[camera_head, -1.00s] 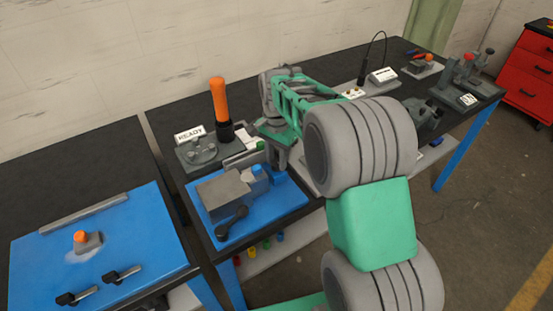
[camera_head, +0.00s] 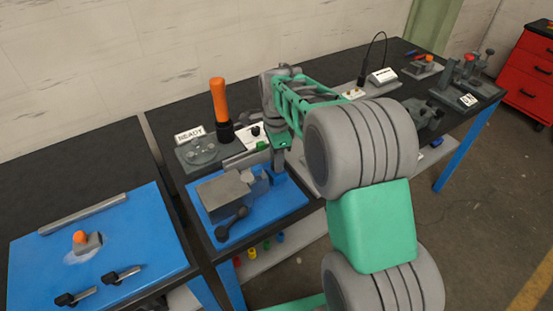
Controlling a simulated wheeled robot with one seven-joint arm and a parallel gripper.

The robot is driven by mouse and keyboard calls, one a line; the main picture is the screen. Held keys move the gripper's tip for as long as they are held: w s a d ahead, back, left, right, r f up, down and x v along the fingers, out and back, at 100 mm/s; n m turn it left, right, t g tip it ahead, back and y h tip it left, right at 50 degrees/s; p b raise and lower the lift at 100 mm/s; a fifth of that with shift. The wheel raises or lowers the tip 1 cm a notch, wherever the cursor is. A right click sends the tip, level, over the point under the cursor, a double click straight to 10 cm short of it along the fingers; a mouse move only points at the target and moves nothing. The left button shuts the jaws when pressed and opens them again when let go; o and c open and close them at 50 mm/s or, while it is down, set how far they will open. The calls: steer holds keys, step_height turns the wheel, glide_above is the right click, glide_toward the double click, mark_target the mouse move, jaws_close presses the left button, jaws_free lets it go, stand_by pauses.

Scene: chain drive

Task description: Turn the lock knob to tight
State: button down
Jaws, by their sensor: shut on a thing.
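A grey block (camera_head: 222,194) sits on a blue base plate (camera_head: 277,203) on the black bench. A black ball-ended lever (camera_head: 231,222) is at its front. My gripper (camera_head: 277,172) points down at the block's right rear corner. Its jaws are shut, apparently on the lock knob, but the fingertips are small and the grip is not clear. The knob itself cannot be made out; a small grey-blue part (camera_head: 258,178) shows just left of the jaws. Whether the knob stands at tight cannot be read.
A tall orange handle (camera_head: 219,100) stands behind the block, beside a READY sign (camera_head: 189,134). A white box with a black knob (camera_head: 254,131) is close behind my gripper. A blue board (camera_head: 130,225) with small parts lies on the left bench.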

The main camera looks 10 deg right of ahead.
steer(key=shift+r, duration=0.1)
stand_by(0.3)
steer(key=c, duration=1.2)
jaws_free()
steer(key=shift+d, duration=0.1)
steer(key=shift+c, duration=0.2)
steer(key=shift+o, duration=1)
step_height(320, 180, up, 8)
steer(key=shift+f+b, duration=0.15)
steer(key=shift+b, duration=0.35)
